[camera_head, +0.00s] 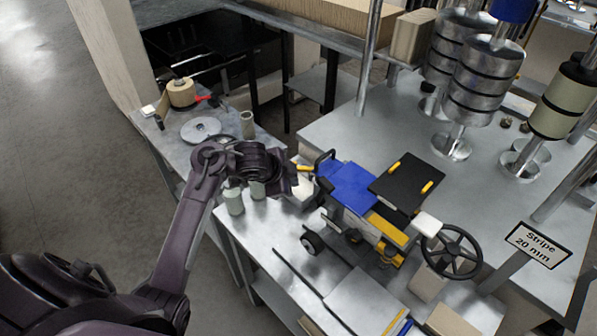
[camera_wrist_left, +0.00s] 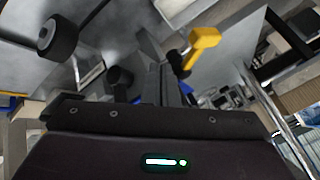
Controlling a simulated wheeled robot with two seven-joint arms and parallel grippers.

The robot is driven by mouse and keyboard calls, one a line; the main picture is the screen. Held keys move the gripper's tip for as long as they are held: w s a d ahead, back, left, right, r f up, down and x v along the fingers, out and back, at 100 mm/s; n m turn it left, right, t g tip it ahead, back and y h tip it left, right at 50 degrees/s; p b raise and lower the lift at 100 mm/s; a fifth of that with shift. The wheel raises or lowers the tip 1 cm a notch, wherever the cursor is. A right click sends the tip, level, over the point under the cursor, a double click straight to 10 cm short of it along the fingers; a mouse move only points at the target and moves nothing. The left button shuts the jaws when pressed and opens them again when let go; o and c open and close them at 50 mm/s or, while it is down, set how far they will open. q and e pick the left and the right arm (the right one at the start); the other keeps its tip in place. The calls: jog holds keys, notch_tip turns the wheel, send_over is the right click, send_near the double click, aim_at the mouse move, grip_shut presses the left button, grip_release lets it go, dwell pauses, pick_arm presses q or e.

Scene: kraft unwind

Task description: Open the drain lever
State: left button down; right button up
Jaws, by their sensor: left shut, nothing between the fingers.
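A lever with a yellow handle (camera_head: 306,168), which looks like the drain lever, is at the left end of the blue-topped machine (camera_head: 347,186). The lever's base is partly hidden by the gripper. My right gripper is not in view.
A black curved handle (camera_head: 325,158) stands close behind the lever. Grey-green cylinders (camera_head: 233,201) stand under my left wrist. A black handwheel (camera_head: 452,251) and a "Stripe 20 mm" sign (camera_head: 538,246) are at the right. Metal roll stacks (camera_head: 482,85) stand at the back right.

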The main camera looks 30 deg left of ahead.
aim_at(305, 169)
pick_arm(q)
jog(key=w+a+f, duration=0.1)
jog(key=w+f, duration=0.2)
jog(key=w, duration=0.3)
jog(key=shift+p, duration=0.45)
